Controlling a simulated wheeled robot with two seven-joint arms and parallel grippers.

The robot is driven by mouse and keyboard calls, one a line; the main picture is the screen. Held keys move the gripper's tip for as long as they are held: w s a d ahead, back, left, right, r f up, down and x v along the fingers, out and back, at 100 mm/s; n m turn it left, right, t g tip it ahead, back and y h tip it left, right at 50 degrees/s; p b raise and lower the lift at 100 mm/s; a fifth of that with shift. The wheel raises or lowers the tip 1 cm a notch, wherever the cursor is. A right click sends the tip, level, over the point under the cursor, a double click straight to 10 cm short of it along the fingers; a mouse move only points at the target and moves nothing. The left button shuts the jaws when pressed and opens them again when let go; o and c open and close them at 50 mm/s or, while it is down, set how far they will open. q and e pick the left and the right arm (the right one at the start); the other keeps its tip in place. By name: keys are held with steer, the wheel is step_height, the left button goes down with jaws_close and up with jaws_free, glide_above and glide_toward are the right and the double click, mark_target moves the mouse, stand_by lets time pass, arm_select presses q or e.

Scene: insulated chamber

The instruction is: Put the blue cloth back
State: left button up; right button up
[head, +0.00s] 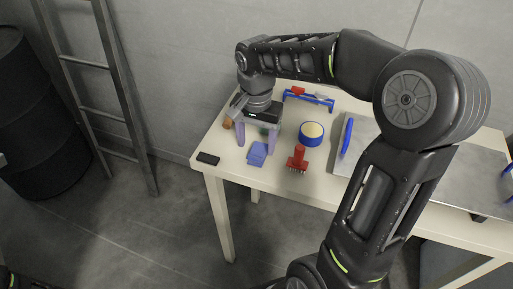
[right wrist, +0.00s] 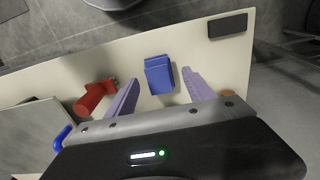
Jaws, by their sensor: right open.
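The blue cloth (head: 257,153) is a small folded block lying on the cream table, near its front left edge. It also shows in the right wrist view (right wrist: 159,75), between the two pale purple fingers. My right gripper (head: 255,147) is open and points down over the cloth. In the right wrist view the right gripper (right wrist: 161,76) has a finger on each side of the cloth, with a gap to both. I cannot tell how far above the table the fingertips are. My left gripper is not in view.
On the table (head: 228,170) are a black flat block (head: 208,158), a red brush (head: 298,158), a yellow-topped blue roll (head: 312,132), a blue-handled tool (head: 310,99) and a grey metal plate (head: 365,150) with a blue handle (head: 347,135). A ladder (head: 110,100) leans at left.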

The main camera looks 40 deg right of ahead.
mark_target(257, 150)
step_height(257, 150, up, 9)
steer(key=shift+f, duration=0.2)
steer(key=shift+f, duration=0.1)
stand_by(0.5)
